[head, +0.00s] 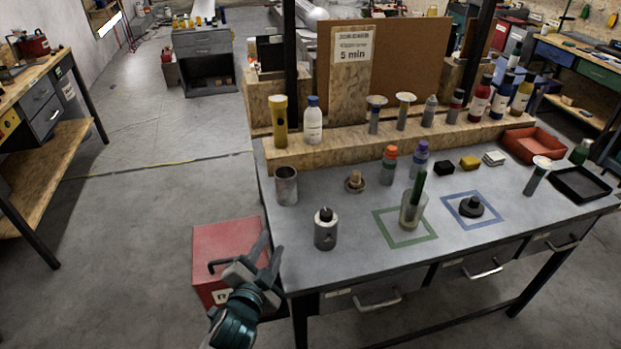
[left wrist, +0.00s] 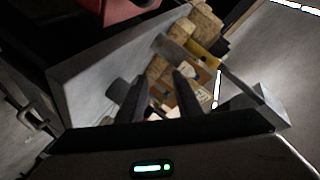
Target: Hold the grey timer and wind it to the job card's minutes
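The grey timer (head: 325,230) appears to be the grey cylinder with a black knob, standing upright near the bench's front left. Marks on its dial are too small to read. The job card (head: 352,48) on the wooden board at the back reads "5 min". My left gripper (head: 272,242) is open and empty, just off the bench's left edge, left of the timer and apart from it. Its two fingers show apart in the left wrist view (left wrist: 158,95). My right gripper is in neither view.
A grey can (head: 286,186) stands behind the timer. Right of it are a green-outlined square (head: 405,240) with a cup and a blue-outlined square (head: 447,201) with a black object. Bottles line the wooden ledge (head: 365,138). A red box (head: 225,245) is left of the bench.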

